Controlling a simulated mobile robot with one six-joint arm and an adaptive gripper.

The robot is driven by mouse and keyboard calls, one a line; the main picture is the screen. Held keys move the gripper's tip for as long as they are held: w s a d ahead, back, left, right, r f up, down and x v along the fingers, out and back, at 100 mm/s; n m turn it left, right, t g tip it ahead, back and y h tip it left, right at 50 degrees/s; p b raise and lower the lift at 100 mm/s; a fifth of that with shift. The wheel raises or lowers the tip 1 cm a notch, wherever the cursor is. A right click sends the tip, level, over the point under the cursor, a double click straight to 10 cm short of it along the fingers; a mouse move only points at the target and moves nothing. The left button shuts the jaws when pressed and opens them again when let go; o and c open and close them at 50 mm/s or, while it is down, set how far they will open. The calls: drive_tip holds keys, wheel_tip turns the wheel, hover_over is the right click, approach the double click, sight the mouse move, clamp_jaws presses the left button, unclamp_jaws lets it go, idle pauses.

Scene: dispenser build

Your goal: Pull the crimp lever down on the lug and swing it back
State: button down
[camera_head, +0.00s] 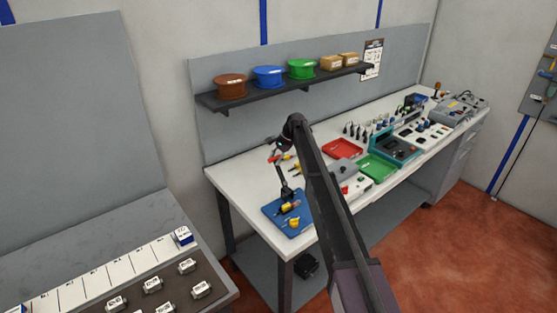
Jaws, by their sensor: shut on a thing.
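The crimp lever (281,177) is a dark arm that rises from a small crimp tool on the blue mat (270,210) at the near left end of the workbench. Its upper end has a red part (274,158). My gripper (273,153) is at this upper end and is shut on the lever. The lever stands raised and leans a little left. A yellow-and-black piece (290,207) lies at the foot of the tool, and another yellow piece (293,221) is on the mat in front. The lug is too small to make out.
A red tray (343,147), a grey box (343,168) and a green tray (379,167) stand to the right, partly behind my arm. A shelf (290,91) with spools hangs above. Another table with labelled blocks (152,285) is at the lower left.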

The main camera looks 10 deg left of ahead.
drive_tip(key=shift+a+f, duration=0.1)
drive_tip(key=shift+a, duration=0.2)
drive_tip(key=c, duration=0.5)
unclamp_jaws()
drive_tip(key=shift+c, duration=0.2)
drive_tip(key=shift+w+a+f, duration=0.2)
drive_tip(key=shift+w+f, duration=0.05)
drive_tip(key=shift+f, duration=0.05)
drive_tip(key=shift+d+r, duration=0.1)
drive_tip(key=shift+d, duration=0.05)
drive_tip(key=shift+w+r, duration=0.1)
